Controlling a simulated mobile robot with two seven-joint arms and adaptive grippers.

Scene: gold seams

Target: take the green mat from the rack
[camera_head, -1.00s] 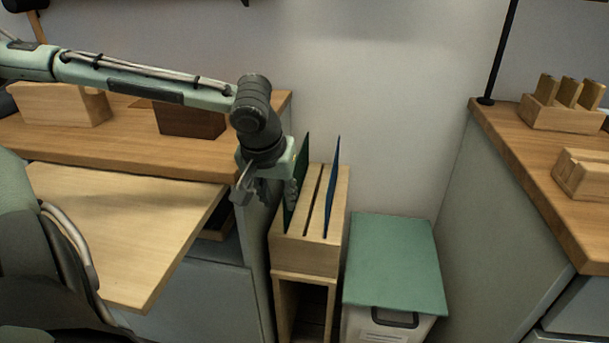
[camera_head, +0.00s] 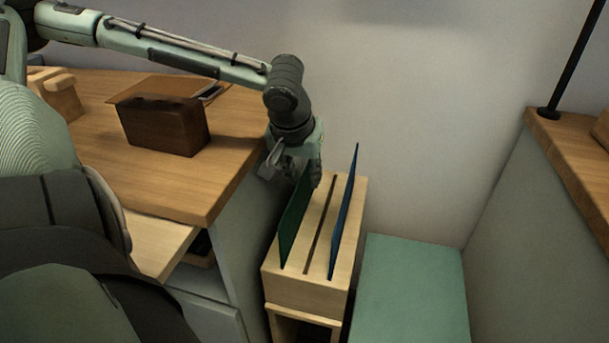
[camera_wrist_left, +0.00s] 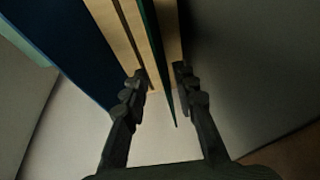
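The green mat (camera_head: 294,232) stands upright in the left slot of the wooden rack (camera_head: 304,292). My left gripper (camera_head: 304,178) is at the mat's upper far end, pointing down. In the left wrist view, the green mat (camera_wrist_left: 153,45) shows as a thin edge running between the two fingers of my left gripper (camera_wrist_left: 160,80). The fingers are apart, one on each side, with visible gaps to the mat. In the head view the arm and fingers hide the mat's upper far corner. My right gripper is not in view.
A blue mat (camera_head: 345,212) stands in the rack's right slot; the middle slot is empty. A counter (camera_head: 225,185) with a dark wooden box (camera_head: 165,128) is left of the rack. A green-lidded bin (camera_head: 412,290) stands to its right, and a wall is close behind.

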